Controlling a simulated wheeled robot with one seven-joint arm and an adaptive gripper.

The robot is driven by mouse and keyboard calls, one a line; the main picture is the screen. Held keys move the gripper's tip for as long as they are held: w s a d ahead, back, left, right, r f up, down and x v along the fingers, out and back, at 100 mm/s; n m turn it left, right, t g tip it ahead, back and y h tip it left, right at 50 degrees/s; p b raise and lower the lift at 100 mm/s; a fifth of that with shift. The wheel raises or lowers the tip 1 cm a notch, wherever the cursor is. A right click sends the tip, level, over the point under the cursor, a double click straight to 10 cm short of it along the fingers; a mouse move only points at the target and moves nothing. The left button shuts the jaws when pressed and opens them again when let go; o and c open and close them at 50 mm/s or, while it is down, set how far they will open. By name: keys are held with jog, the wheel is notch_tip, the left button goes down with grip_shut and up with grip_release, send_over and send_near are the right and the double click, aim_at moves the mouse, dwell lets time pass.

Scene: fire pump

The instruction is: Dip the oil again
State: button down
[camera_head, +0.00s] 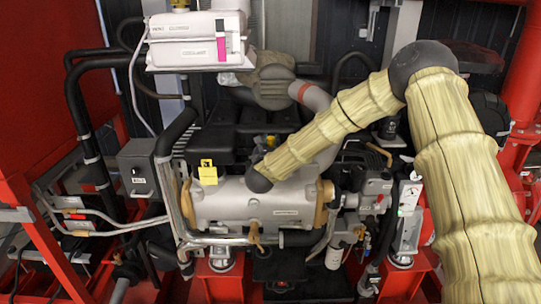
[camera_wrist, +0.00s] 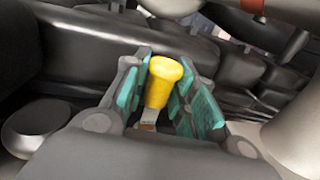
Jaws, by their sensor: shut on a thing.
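The yellow dipstick handle (camera_wrist: 165,82) shows in the wrist view between the teal-padded fingers of my gripper (camera_wrist: 164,94). My gripper is shut on it. A short piece of metal shows just below the handle; the rest of the dipstick is hidden by my gripper, so I cannot tell how far it sits in its tube. In the head view, the engine (camera_head: 255,205) fills the middle. My arm reaches down to it from the right, and my gripper is mostly hidden near the dark top of the engine.
A yellow tag or cap (camera_head: 208,172) stands on the engine's left. A white tank (camera_head: 187,52) is at the upper left. Black hoses (camera_head: 88,135) and red frames (camera_head: 30,220) crowd the sides. A grey curved pipe (camera_head: 318,100) rises close to my forearm.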

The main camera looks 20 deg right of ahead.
jog(key=shift+w+r+b, duration=0.1)
jog(key=shift+r+b, duration=0.7)
jog(key=shift+r, duration=1.9)
jog(key=c, duration=1.3)
grip_release()
jog(key=shift+d, duration=0.1)
jog(key=shift+f, duration=0.1)
jog(key=shift+s+a, duration=0.3)
jog(key=shift+s, duration=0.15)
jog(key=v, duration=1.1)
jog(key=shift+s, duration=0.1)
